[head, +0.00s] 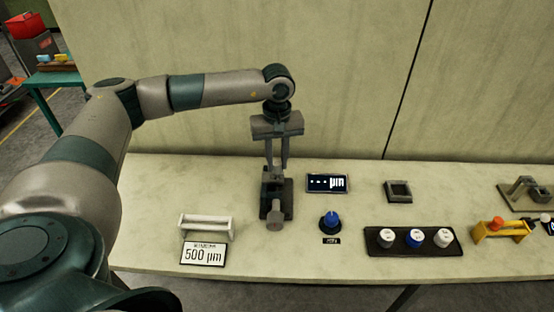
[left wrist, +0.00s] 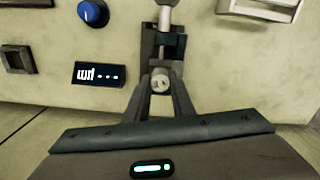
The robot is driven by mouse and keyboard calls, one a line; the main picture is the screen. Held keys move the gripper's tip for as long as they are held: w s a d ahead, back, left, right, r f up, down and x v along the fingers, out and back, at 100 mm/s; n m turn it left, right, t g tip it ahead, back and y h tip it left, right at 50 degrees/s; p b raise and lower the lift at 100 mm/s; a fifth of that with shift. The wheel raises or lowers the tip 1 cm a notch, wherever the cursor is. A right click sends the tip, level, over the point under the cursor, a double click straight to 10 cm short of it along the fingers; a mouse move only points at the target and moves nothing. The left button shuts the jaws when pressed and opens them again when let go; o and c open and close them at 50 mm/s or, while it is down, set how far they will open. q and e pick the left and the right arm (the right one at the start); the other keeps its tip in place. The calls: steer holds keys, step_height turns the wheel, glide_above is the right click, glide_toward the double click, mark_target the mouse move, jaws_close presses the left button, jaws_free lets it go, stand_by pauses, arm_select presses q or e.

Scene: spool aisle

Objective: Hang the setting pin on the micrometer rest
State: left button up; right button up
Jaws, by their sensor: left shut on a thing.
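My left gripper (head: 276,167) points down over the dark micrometer stand (head: 276,197) on the bench. In the left wrist view its fingers (left wrist: 160,92) are shut on a small pale round-ended piece (left wrist: 160,82), which looks like the setting pin. The piece is at the stand's back end; I cannot tell whether it touches the stand. The stand's grey thimble (head: 274,221) points toward the bench front. A white rack with a bar (head: 206,226) stands to the left; I cannot tell which of the two is called the rest. My right gripper is not in view.
A "500 µm" card (head: 203,255) lies before the rack. Right of the stand are a µm display (head: 327,183), a blue knob (head: 330,221), a square grey frame (head: 398,191), a black tray (head: 382,252) with three capped pots and an orange-handled piece (head: 499,231). A wall closes the back.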

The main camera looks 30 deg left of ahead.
mark_target(277, 162)
arm_select(q)
steer(key=shift+f+b, duration=0.35)
steer(key=shift+f, duration=0.15)
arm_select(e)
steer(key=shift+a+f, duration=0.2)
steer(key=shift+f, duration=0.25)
arm_select(q)
steer(key=shift+f+b, duration=0.6)
steer(key=shift+f, duration=0.05)
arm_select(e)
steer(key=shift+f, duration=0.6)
arm_select(q)
steer(key=o, duration=1.1)
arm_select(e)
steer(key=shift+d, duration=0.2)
arm_select(q)
steer(key=shift+r, duration=0.1)
